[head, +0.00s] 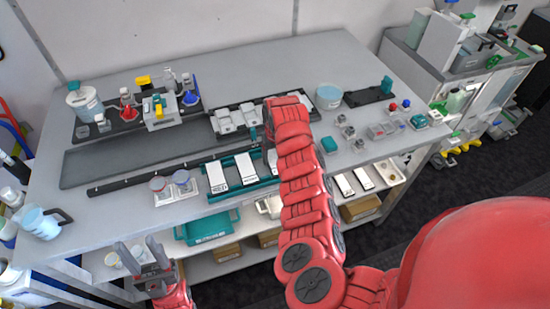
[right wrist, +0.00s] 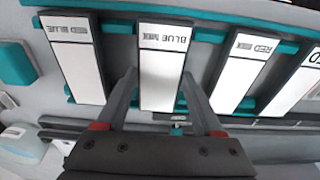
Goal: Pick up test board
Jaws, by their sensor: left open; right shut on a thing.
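Several white test boards with dark edges stand in a teal rack (head: 268,184). In the right wrist view, the board labelled BLUE MIX (right wrist: 163,80) lies between the fingers of my right gripper (right wrist: 159,76), which is shut on it. The board still lies in line with its neighbours at the rack (right wrist: 209,35). Boards labelled RED BLUE (right wrist: 76,62) and RED MIX (right wrist: 242,72) are on either side. In the head view, two boards (head: 217,177) show, and my right arm hides the held one and the gripper. My left gripper (head: 145,254) is open and empty below the table's front edge.
A long dark rail (head: 130,182) runs left of the rack. Two round dishes on a white base (head: 175,190) stand in front of it. Bottles on a tray fill the back left. Shelves are below.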

